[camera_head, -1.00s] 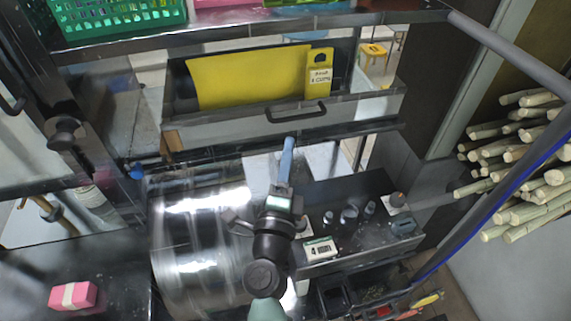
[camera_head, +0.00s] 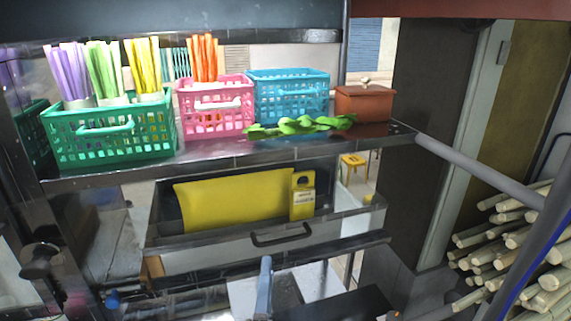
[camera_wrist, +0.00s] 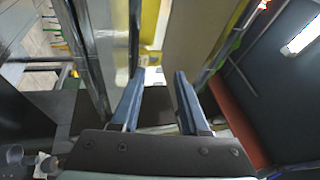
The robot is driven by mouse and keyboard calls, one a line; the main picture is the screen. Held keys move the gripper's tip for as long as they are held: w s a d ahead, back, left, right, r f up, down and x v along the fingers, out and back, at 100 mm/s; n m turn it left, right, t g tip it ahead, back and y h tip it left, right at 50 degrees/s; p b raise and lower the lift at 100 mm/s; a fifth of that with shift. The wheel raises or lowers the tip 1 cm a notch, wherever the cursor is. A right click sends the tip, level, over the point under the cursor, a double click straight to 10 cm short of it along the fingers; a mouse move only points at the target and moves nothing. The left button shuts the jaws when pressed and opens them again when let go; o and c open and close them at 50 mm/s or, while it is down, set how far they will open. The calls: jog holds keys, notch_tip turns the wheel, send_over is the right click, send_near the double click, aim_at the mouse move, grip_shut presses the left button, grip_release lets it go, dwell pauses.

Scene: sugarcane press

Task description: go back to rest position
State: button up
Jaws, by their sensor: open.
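My gripper (camera_wrist: 159,76) shows in the wrist view with its two blue fingers apart and nothing between them. In the head view only a blue finger of it (camera_head: 265,283) shows at the bottom edge, below the drawer; the rest of the arm is out of the picture. The grey drawer (camera_head: 225,251) with a dark handle stands above the fingertip in the picture. It holds a yellow sheet (camera_head: 235,203) and a yellow tag (camera_head: 302,197).
A metal shelf (camera_head: 230,158) above carries a green basket (camera_head: 110,139), a pink basket (camera_head: 215,107), a blue basket (camera_head: 290,96), green leaves (camera_head: 300,125) and a brown box (camera_head: 364,104). Sugarcane stalks (camera_head: 510,245) are stacked at the right. A grey bar (camera_head: 480,172) runs from the shelf's right end.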

jog(key=s+a+r+n+t+y+b, duration=0.15)
jog(key=r+n+y, duration=0.4)
jog(key=r, duration=0.75)
jog(key=s+a+r+n+t+y, duration=0.2)
jog(key=r+n, duration=0.6)
jog(key=r, duration=0.4)
jog(key=s+d+r+n+t+h+b, duration=0.1)
jog(key=s+d+r+n+t+h, duration=0.2)
jog(key=s+r, duration=0.8)
jog(key=d+r+n+h, duration=0.2)
jog(key=d+r+h, duration=0.1)
jog(key=d, duration=0.1)
jog(key=shift+s+r+h+b, duration=0.15)
jog(key=shift+s+h+b, duration=0.2)
jog(key=shift+s+b, duration=0.05)
